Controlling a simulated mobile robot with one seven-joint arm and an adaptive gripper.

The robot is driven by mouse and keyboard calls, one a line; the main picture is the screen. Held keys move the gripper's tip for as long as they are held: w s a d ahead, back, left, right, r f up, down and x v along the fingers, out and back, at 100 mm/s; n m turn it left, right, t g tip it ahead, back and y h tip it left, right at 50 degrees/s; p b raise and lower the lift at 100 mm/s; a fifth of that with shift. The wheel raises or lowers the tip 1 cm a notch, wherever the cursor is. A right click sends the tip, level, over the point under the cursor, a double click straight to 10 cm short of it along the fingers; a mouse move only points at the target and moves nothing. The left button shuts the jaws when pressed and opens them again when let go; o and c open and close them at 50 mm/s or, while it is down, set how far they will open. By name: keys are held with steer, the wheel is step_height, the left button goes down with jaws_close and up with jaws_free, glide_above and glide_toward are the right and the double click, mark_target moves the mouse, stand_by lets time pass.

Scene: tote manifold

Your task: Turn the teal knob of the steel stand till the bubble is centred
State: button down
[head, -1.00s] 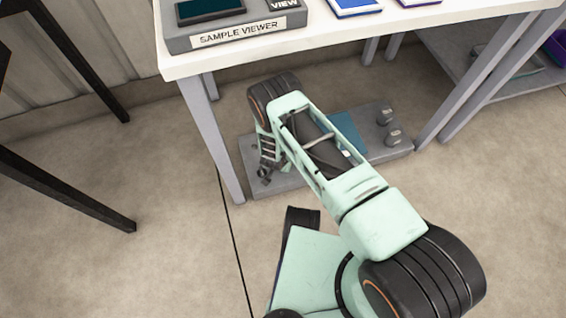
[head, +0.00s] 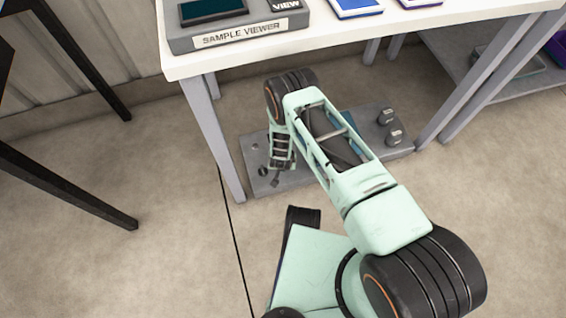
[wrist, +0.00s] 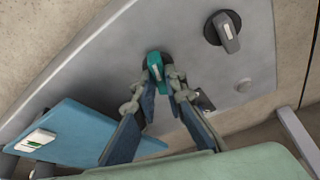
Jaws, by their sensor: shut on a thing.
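The steel stand (wrist: 120,50) is a flat grey panel; in the head view its base (head: 262,186) lies on the floor under the white table. The teal knob (wrist: 155,63), with a pale mark on it, sits on the panel in the wrist view. My gripper (wrist: 158,80) is shut on the teal knob, one finger on each side. A white level with a green window (wrist: 36,140) sits on the blue plate (wrist: 75,135) at left; its bubble is too small to read. In the head view my gripper (head: 272,176) is over the stand's left part; the knob cannot be made out there.
A dark knob with a grey handle (wrist: 226,32) is on the panel, right of the teal one. Two grey posts (head: 390,126) stand at the stand's right end. The white table (head: 330,40) is above, its grey leg (head: 215,140) close left of my gripper. Open floor lies in front.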

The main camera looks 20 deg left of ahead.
steer(key=shift+w+n, duration=0.1)
steer(key=shift+n, duration=0.3)
steer(key=c, duration=2)
jaws_free()
steer(key=shift+m, duration=0.3)
